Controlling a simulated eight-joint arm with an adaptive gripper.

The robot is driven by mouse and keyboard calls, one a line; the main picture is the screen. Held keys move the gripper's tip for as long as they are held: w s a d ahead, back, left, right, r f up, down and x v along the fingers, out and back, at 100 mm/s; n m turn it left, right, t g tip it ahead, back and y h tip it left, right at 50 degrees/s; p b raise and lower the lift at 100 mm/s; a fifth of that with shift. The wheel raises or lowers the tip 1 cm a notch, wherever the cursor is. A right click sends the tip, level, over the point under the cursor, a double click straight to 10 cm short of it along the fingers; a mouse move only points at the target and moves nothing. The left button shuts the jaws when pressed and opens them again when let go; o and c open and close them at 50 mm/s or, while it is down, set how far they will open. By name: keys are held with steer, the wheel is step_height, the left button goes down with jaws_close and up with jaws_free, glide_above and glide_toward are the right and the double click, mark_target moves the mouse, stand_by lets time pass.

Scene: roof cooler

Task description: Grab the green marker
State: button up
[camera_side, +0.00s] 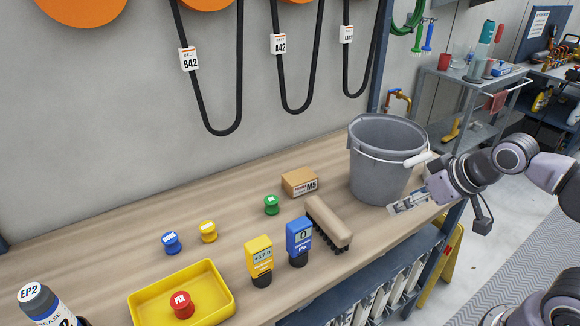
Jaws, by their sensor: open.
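The green marker (271,205) is a small spool-shaped piece standing upright on the wooden bench, left of the brush and in front of the small cardboard box. My gripper (396,209) is at the right, near the bench's right end and in front of the grey bucket. It is open, with nothing seen between its fingers. It is well to the right of the green marker and apart from it, with the brush between them.
A cardboard box (300,182), a brush (328,222), blue (299,240) and yellow (259,262) meters and a grey bucket (376,165) stand around. Blue (172,243) and yellow (208,231) markers stand left. A red marker (182,304) sits in a yellow tray (222,316).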

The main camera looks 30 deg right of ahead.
steer(key=w+a+r+m+g, duration=0.1)
steer(key=w+a+r+m, duration=0.1)
steer(key=w+a+r, duration=0.3)
steer(key=m+g+h, duration=0.4)
steer(key=m, duration=0.5)
glide_above(271, 200)
steer(key=s+a, duration=0.2)
steer(key=a, duration=0.1)
step_height(271, 200, down, 7)
steer(key=x, duration=1)
steer(key=shift+w+a+f, duration=0.1)
steer(key=shift+w+f, duration=0.05)
steer(key=shift+f, duration=0.05)
steer(key=c, duration=1.3)
